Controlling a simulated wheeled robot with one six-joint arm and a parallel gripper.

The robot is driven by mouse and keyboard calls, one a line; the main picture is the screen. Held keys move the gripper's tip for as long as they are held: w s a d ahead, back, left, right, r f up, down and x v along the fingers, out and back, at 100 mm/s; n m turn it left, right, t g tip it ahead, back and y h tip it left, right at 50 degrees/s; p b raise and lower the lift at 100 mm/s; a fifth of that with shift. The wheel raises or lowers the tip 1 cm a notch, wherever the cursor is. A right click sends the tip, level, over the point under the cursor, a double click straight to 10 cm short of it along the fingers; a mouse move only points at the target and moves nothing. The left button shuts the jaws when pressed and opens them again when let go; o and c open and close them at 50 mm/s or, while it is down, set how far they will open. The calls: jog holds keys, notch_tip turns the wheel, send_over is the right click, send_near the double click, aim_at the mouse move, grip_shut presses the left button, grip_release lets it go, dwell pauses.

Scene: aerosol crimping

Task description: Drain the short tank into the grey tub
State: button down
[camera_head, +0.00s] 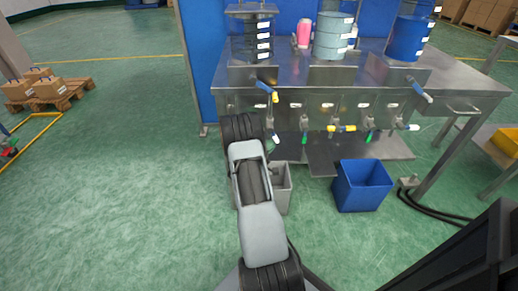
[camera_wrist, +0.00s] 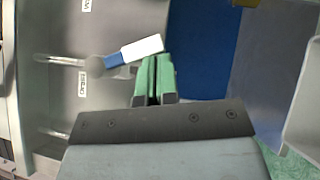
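Several tanks stand on the steel bench: a dark one (camera_head: 251,42), a pale grey-green one (camera_head: 331,36) and a blue one (camera_head: 405,38). I cannot tell for sure which is the short tank. Valves with coloured handles line the bench front. The grey tub (camera_head: 281,188) stands on the floor below, partly hidden by my arm. My gripper (camera_wrist: 154,72) has its green fingers together, with only a thin gap and nothing seen between them. A blue-and-white valve handle (camera_wrist: 135,50) lies just beyond the fingertips; whether they touch is unclear. My arm hides the fingertips in the head view.
A blue tub (camera_head: 362,187) stands on the floor right of the grey one. Yellow (camera_head: 341,128) and green (camera_head: 369,135) handles stick out nearby. A pink can (camera_head: 303,33) stands between tanks. Black cables (camera_head: 432,208) lie at right.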

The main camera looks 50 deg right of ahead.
jog(key=s+d+r+n+p, duration=0.1)
jog(key=s+d+r+p, duration=0.2)
jog(key=s+d+p, duration=0.1)
jog(key=shift+s+d+r+t+h, duration=0.3)
jog(key=shift+s+r+t+h, duration=0.1)
jog(key=shift+s, duration=0.1)
dwell(0.6)
dwell(0.7)
